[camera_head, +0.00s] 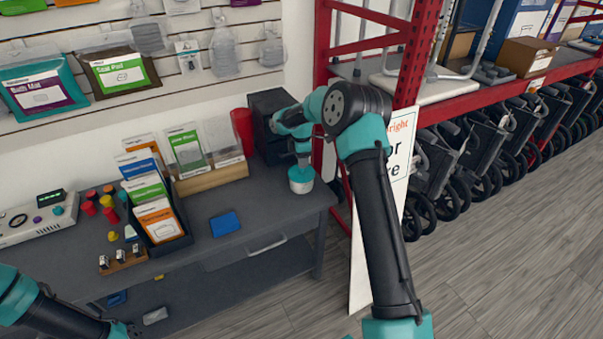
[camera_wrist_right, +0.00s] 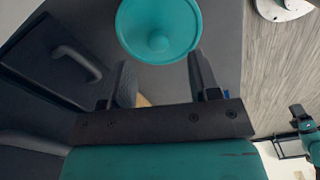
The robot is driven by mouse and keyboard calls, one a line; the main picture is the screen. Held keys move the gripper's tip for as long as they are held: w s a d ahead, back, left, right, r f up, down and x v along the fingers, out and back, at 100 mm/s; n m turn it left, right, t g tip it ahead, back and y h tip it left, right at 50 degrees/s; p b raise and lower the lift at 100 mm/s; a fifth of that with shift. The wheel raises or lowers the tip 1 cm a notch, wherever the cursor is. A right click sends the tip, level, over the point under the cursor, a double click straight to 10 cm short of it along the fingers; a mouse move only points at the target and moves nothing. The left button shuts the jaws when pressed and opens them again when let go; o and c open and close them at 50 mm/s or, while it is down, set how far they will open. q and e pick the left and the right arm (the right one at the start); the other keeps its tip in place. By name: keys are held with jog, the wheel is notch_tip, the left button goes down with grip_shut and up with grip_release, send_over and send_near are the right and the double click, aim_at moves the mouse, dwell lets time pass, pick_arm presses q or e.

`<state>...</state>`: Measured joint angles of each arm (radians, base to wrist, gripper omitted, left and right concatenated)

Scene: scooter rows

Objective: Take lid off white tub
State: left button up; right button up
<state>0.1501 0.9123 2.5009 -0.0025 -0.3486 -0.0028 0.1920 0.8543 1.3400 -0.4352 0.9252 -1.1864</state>
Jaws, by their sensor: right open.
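The small white tub (camera_head: 301,186) stands on the grey workbench near its right front corner, under my right gripper (camera_head: 302,160). Its round teal lid (camera_wrist_right: 158,30) with a centre knob fills the top middle of the right wrist view. My right gripper also shows there (camera_wrist_right: 160,62), open, with its two fingers apart on either side of the lid's near edge. Nothing is held between them. In the head view the gripper hides part of the tub's top, and contact cannot be told. My left arm shows at the lower left; its fingers are outside the view.
A dark box (camera_head: 268,118) and a red cup (camera_head: 242,130) stand behind the tub. A wooden leaflet holder (camera_head: 213,178) is to its left. A blue block (camera_head: 225,223) lies on the workbench (camera_head: 265,215). A red rack (camera_head: 410,70) rises close on the right.

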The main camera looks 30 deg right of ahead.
aim_at(302, 171)
jog(key=shift+w+f, duration=0.1)
jog(key=shift+f, duration=2.45)
jog(key=shift+c, duration=0.4)
jog(key=c, duration=0.9)
